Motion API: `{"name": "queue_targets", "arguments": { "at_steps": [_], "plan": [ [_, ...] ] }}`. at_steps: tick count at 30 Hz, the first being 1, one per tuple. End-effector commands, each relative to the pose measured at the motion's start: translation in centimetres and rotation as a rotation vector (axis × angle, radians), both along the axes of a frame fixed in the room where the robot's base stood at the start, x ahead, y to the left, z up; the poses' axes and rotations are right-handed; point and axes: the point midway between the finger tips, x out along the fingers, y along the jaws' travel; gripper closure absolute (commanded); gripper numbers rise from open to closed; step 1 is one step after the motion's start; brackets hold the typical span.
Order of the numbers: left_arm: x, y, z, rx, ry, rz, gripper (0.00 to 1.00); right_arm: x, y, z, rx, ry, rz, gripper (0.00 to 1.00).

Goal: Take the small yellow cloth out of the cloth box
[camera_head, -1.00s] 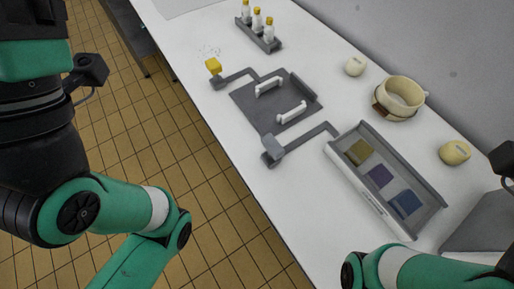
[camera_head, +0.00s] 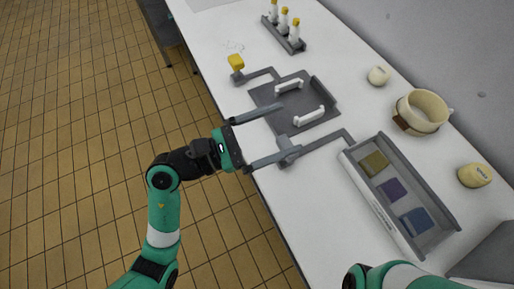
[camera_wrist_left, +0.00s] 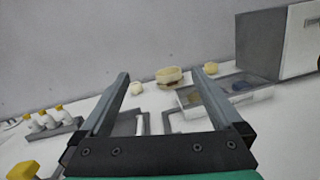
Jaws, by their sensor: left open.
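The small yellow cloth (camera_head: 374,163), olive-toned and square, lies flat at the far end of the grey cloth box (camera_head: 452,218). A purple cloth (camera_head: 393,189) and a blue cloth (camera_head: 416,221) lie in a row after it. My left gripper (camera_head: 290,128) is open and empty, its two long fingers pointing right over the table's left edge, well to the left of the box. In the left wrist view, the box (camera_wrist_left: 262,96) shows at the right, partly behind one finger; I cannot make out the yellow cloth there clearly. Only a link of my right arm shows; its gripper is out of view.
A grey plate with two white handles (camera_head: 268,92) lies near the left fingers, with grey bracket arms beside it. A yellow block (camera_head: 236,62), a bottle rack (camera_head: 284,38), a cream pot (camera_head: 424,110) and two small cream items (camera_head: 378,76) (camera_head: 474,175) stand around.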

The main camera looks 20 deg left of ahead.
Motion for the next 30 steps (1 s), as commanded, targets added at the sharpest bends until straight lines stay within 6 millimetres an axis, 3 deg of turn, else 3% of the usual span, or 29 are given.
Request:
{"name": "queue_targets", "arguments": {
  "at_steps": [1, 3, 6, 9, 21, 30],
  "plan": [
    [0.2, 0.6, -3.2, 0.045, 0.066, 0.026, 0.0, 0.0, 0.0, 0.0, 0.0, 0.0, 0.0, 0.5],
    [0.2, 1.6, -7.0, 0.088, 0.145, 0.063, 0.0, 0.0, 0.0, 0.0, 0.0, 0.0, 0.0, 0.5],
    [-0.4, 2.7, -10.9, 0.102, 0.231, 0.098, 0.0, 0.0, 0.0, 0.0, 0.0, 0.0, 0.0, 0.5],
    [-1.3, 3.3, -12.9, 0.092, 0.28, 0.111, 0.0, 0.0, 0.0, 0.0, 0.0, 0.0, 0.0, 0.5],
    [-1.2, 3.4, -13.4, 0.086, 0.292, 0.119, 0.0, 0.0, 0.0, 0.0, 0.0, 0.0, 0.0, 0.5],
    [2.4, -0.1, -14.1, 0.085, 0.291, 0.116, 0.0, 0.0, 0.0, 0.0, 0.0, 0.0, 0.0, 0.5]
  ]
}}
